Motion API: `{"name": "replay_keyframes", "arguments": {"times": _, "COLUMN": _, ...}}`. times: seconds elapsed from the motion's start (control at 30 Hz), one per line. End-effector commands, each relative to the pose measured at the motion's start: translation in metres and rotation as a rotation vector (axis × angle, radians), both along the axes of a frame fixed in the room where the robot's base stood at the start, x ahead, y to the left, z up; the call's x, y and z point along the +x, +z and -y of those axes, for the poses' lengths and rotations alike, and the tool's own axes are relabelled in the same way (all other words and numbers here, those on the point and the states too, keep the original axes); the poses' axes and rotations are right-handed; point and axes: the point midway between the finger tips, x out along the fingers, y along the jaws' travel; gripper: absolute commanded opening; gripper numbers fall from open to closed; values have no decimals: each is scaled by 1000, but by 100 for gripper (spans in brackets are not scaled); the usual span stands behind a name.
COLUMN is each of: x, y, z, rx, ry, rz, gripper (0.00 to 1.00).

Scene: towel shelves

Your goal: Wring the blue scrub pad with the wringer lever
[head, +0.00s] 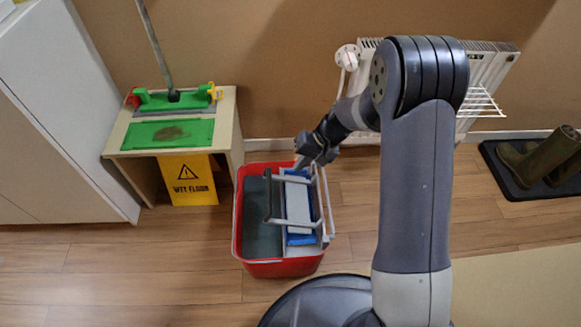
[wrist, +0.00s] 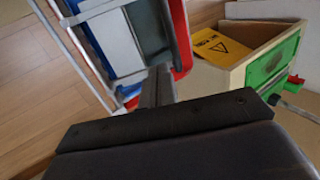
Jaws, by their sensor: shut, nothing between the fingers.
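A blue scrub pad (head: 300,240) lies in the wringer on the right side of a red bucket (head: 268,269). A pale plate (head: 298,203) covers its middle, so only blue edges show. The wringer lever (head: 267,196), a light frame with a dark grip bar, lies across the bucket toward the left. My gripper (head: 302,161) is above the far end of the wringer, shut and empty. In the wrist view the fingers (wrist: 159,75) are together in front of the bucket, which is partly cut off there. I cannot tell whether they touch the wringer.
A wooden bench (head: 229,120) at the back left holds a green mop frame (head: 172,100) with a stained green pad. A white radiator (head: 489,70) and boots on a dark mat (head: 520,180) are right. Floor left is clear.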

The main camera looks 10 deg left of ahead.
Motion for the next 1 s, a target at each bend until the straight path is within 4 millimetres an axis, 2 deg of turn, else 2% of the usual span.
{"name": "replay_keyframes", "arguments": {"times": 0.03, "x": -2, "y": -13, "z": -5, "rx": -2, "ry": 3, "rz": -4, "gripper": 0}}
{"name": "replay_keyframes", "arguments": {"times": 0.2, "x": -7, "y": -47, "z": -22, "rx": -2, "ry": 3, "rz": -4, "gripper": 0}}
{"name": "replay_keyframes", "arguments": {"times": 0.4, "x": -11, "y": -80, "z": -42, "rx": -1, "ry": 3, "rz": -1, "gripper": 0}}
{"name": "replay_keyframes", "arguments": {"times": 0.63, "x": -16, "y": -93, "z": -65, "rx": -1, "ry": 2, "rz": 0, "gripper": 0}}
{"name": "replay_keyframes", "arguments": {"times": 1.0, "x": -17, "y": -95, "z": -69, "rx": -1, "ry": -1, "rz": 0, "gripper": 0}}
